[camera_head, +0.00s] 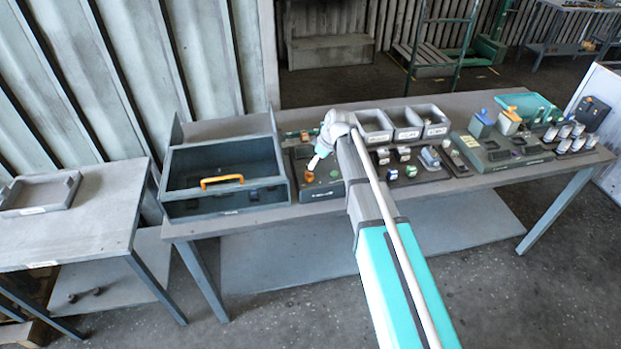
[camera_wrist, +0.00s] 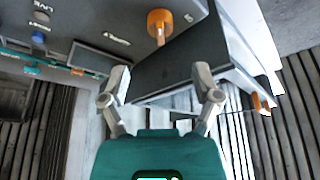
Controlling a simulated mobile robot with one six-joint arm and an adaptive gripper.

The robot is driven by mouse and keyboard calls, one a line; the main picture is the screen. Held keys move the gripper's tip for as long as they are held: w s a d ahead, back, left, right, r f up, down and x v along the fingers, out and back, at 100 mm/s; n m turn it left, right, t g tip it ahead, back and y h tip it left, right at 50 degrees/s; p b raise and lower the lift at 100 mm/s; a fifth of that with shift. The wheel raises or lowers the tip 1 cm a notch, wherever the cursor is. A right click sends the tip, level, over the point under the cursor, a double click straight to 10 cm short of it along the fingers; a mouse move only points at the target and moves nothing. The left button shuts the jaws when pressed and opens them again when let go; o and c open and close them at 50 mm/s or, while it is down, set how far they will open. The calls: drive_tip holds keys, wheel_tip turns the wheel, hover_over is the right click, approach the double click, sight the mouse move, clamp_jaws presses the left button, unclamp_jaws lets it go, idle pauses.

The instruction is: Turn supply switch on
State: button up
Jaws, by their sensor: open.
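An orange knob (camera_wrist: 159,22) stands out from the dark control panel (camera_wrist: 95,22) in the wrist view. It may be the supply switch, but the small white labels are too blurred to read surely. The orange knob (camera_head: 309,176) also shows on the panel (camera_head: 328,193) in the head view, left of my arm. My gripper (camera_wrist: 161,72) is open and empty, its two fingers spread. The knob appears beyond the fingertips, roughly centred between them and apart from them. In the head view my gripper (camera_head: 318,158) is just above the panel, and my wrist hides part of it.
A dark box (camera_head: 180,165) with an orange handle (camera_head: 221,180) stands close left of the panel. Grey bins (camera_head: 403,116) and blocks crowd the bench to the right. A side table (camera_head: 95,220) with a shallow tray (camera_head: 38,207) stands at left.

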sight(310, 173)
drive_tip(key=shift+b+x, duration=3.45)
drive_tip(key=shift+x, duration=0.6)
clamp_jaws()
